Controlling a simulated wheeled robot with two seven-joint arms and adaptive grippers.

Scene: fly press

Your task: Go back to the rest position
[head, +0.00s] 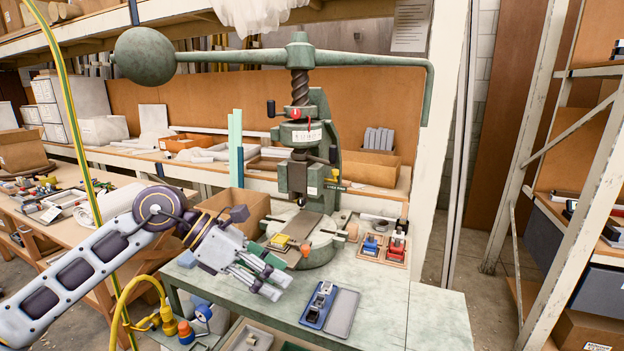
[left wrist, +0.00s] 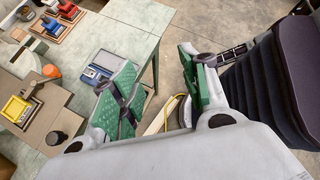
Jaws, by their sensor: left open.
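My left arm (head: 105,250) reaches in from the left. My left gripper (head: 272,276) is at the near left part of the green-grey bench, in front of the fly press. In the left wrist view the left gripper (left wrist: 160,85) has its two green-padded fingers apart, with nothing between them. The green fly press (head: 297,170) stands upright on the bench, its long bar and ball weight (head: 145,57) above. My right gripper does not show.
An open blue case (head: 321,304) lies on the bench (head: 385,310), right of the gripper. Red and blue tools (head: 383,245) sit in trays right of the press. A yellow-green upright (head: 72,120) stands near my left arm. A metal shelf rack (head: 570,150) is at the right.

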